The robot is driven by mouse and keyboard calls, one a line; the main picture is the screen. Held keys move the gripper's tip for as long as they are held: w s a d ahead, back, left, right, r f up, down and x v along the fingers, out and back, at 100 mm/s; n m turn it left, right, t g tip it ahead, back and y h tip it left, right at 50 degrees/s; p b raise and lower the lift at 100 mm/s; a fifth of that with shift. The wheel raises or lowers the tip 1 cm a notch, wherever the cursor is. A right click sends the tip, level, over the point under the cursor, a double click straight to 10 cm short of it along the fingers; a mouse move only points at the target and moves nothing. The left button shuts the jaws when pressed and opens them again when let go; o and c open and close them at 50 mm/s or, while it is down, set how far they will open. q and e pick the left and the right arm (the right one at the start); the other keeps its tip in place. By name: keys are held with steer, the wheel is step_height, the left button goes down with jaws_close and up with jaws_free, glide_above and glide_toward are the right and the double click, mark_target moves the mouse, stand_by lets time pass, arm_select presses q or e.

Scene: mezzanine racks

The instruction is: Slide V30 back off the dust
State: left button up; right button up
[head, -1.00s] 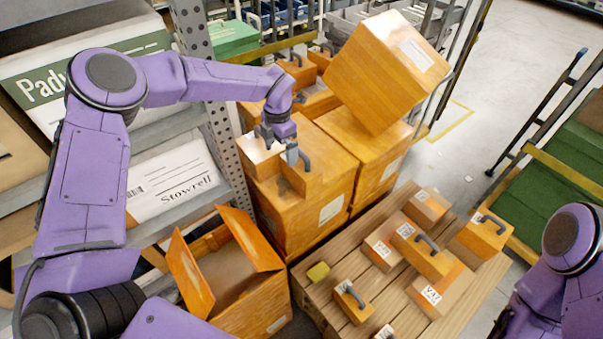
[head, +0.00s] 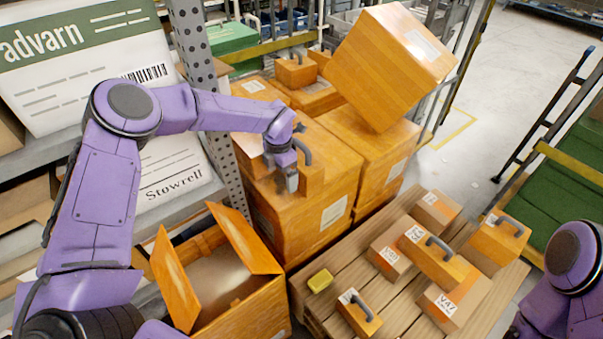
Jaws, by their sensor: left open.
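My left gripper (head: 286,172) is open and points down over the near left carton (head: 300,215), just left of a small orange box (head: 313,174) with a dark grey handle. I cannot tell whether it touches this box. The box stands on the carton's top and shows no readable label from here, so I cannot confirm that it is V30. A dull greyish patch, perhaps the dust (head: 263,186), lies on the carton top below and left of the gripper. Another small box (head: 248,150) is partly hidden behind my wrist. My right gripper is out of view; only its arm shows at lower right.
A large tilted carton (head: 390,65) rests on the cartons behind. An open-flapped carton (head: 245,300) stands at front left, beside the rack upright (head: 205,75). A wooden pallet (head: 395,210) holds several small boxes and a yellow block (head: 320,280). Clear floor lies at upper right.

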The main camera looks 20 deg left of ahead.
arm_select(q)
steer(key=shift+f, duration=0.4)
steer(key=shift+r, duration=0.1)
steer(key=shift+s, duration=0.1)
steer(key=shift+s+a+r+p, duration=0.1)
steer(key=shift+s+a+p, duration=0.1)
steer(key=shift+p, duration=0.1)
steer(key=shift+s+a+p, duration=0.25)
steer(key=shift+s+a, duration=0.05)
steer(key=shift+s, duration=0.25)
steer(key=shift+s+a+p, duration=0.2)
steer(key=shift+s+a, duration=0.05)
steer(key=shift+s, duration=0.25)
step_height(320, 180, up, 13)
steer(key=p, duration=0.9)
steer(key=shift+p, duration=0.3)
steer(key=shift+c, duration=0.3)
